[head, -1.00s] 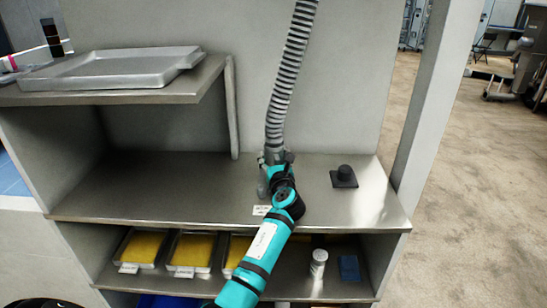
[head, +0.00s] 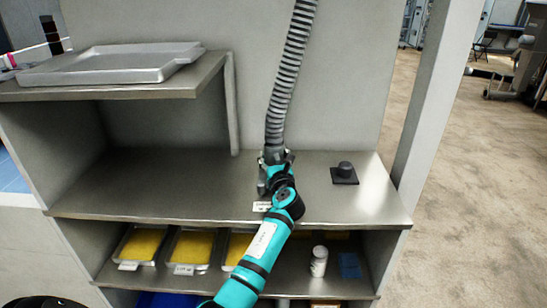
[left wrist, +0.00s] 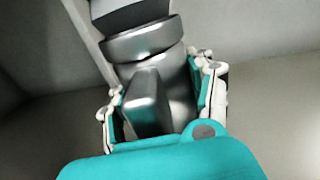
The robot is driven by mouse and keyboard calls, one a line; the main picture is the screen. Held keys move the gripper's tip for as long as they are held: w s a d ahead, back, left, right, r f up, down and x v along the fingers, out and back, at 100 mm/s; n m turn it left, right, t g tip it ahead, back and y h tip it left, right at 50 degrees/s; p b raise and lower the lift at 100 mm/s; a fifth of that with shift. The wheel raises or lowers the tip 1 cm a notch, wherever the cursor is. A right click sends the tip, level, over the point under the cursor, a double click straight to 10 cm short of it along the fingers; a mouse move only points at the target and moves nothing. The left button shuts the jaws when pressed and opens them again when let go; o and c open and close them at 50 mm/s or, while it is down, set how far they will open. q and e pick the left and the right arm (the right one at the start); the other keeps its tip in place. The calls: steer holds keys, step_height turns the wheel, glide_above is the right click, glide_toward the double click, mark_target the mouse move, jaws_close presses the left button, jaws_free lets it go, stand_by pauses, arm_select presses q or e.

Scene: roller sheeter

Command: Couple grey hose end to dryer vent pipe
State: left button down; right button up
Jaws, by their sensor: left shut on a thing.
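The grey ribbed hose (head: 287,75) hangs from the top of the head view down to the middle shelf. My left gripper (head: 275,160) is at its lower end, just above the shelf's back part. In the left wrist view the fingers of my left gripper (left wrist: 160,105) are shut around the smooth grey hose end (left wrist: 150,45), which has a blocky lug facing the camera. The hose end's bottom is hidden by the gripper. I cannot make out a vent pipe for certain; whatever is below the hose end is covered by my arm. My right gripper is not in view.
A dark square plate with a short round stub (head: 344,171) is on the middle shelf (head: 150,185), right of my arm. A metal tray (head: 110,64) lies on the upper left shelf. Yellow-filled trays (head: 191,248) and a white bottle (head: 319,261) stand below. The middle shelf's left part is clear.

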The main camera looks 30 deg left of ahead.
arm_select(q)
steer(key=shift+r, duration=0.1)
steer(key=shift+c, duration=1.9)
jaws_free()
steer(key=shift+s, duration=0.1)
steer(key=shift+f, duration=0.2)
steer(key=v, duration=1.2)
steer(key=shift+d+r, duration=0.15)
steer(key=shift+r, duration=0.05)
steer(key=shift+f, duration=0.1)
